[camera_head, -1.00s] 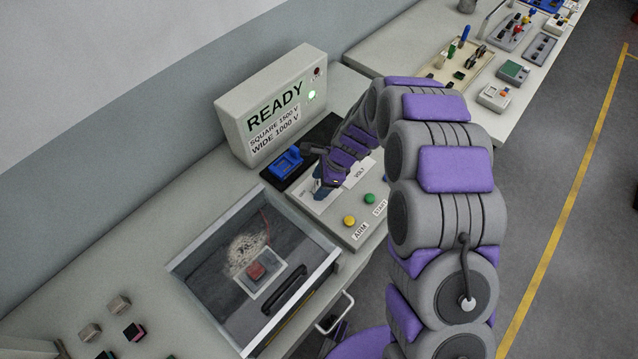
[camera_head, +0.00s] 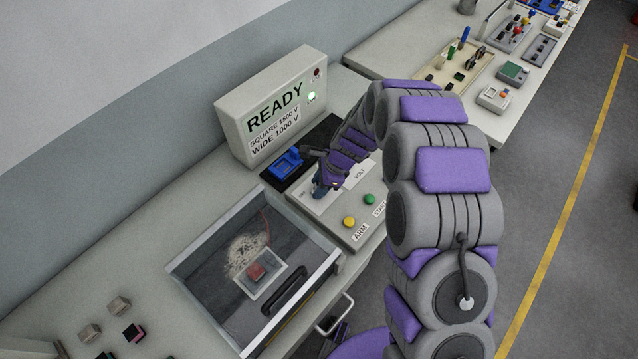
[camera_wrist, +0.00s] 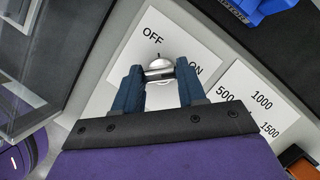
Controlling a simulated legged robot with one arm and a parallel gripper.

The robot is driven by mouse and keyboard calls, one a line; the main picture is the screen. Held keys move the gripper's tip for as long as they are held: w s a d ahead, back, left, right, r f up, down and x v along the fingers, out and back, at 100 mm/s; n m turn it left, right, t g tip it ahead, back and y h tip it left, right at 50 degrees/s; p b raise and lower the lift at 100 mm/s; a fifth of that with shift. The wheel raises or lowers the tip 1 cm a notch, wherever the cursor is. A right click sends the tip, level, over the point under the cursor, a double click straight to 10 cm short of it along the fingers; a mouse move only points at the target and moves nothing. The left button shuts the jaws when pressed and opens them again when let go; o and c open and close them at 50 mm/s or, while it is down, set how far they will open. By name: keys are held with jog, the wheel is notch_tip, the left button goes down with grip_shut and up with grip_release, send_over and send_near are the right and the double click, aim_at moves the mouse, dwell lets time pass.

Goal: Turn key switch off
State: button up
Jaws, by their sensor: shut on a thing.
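The key switch (camera_wrist: 159,64) is a small silver key on a white plate (camera_wrist: 188,38) marked OFF and ON. In the wrist view my gripper (camera_wrist: 160,76) has its two dark blue fingers on either side of the key's flat grip, shut on it. The key's round base shows just beyond the fingertips, between the OFF and ON labels. In the head view my gripper (camera_head: 322,187) is down at the control panel (camera_head: 358,232), and it hides the key there.
A READY display box (camera_head: 272,105) with a lit green lamp stands behind the panel. A blue connector (camera_head: 287,162) lies left of my gripper. Yellow (camera_head: 349,222) and green (camera_head: 369,199) buttons sit in front. A clear-lidded box (camera_head: 255,265) stands at the front left.

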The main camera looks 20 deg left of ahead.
jog(key=shift+w+n, duration=0.1)
jog(key=shift+n, duration=0.3)
jog(key=n+p, duration=0.1)
jog(key=n+g, duration=0.1)
jog(key=shift+w+a+r+n+h+p, duration=0.1)
jog(key=shift+w+n+h+p, duration=0.05)
jog(key=shift+n+h+p, duration=0.25)
jog(key=n+h, duration=0.1)
jog(key=n, duration=0.1)
jog(key=n+g+p, duration=0.1)
jog(key=n, duration=0.2)
jog(key=shift+a+h, duration=0.15)
jog(key=shift+h, duration=0.25)
jog(key=n+h, duration=0.1)
jog(key=n, duration=0.1)
jog(key=n+p, duration=0.1)
jog(key=n, duration=0.2)
jog(key=shift+a+h, duration=0.15)
jog(key=shift+h, duration=0.25)
jog(key=n+h+p, duration=0.1)
jog(key=n, duration=0.3)
jog(key=shift+a, duration=0.1)
jog(key=shift+n+h, duration=0.3)
jog(key=o, duration=1.1)
jog(key=shift+a, duration=0.1)
jog(key=shift+c, duration=0.2)
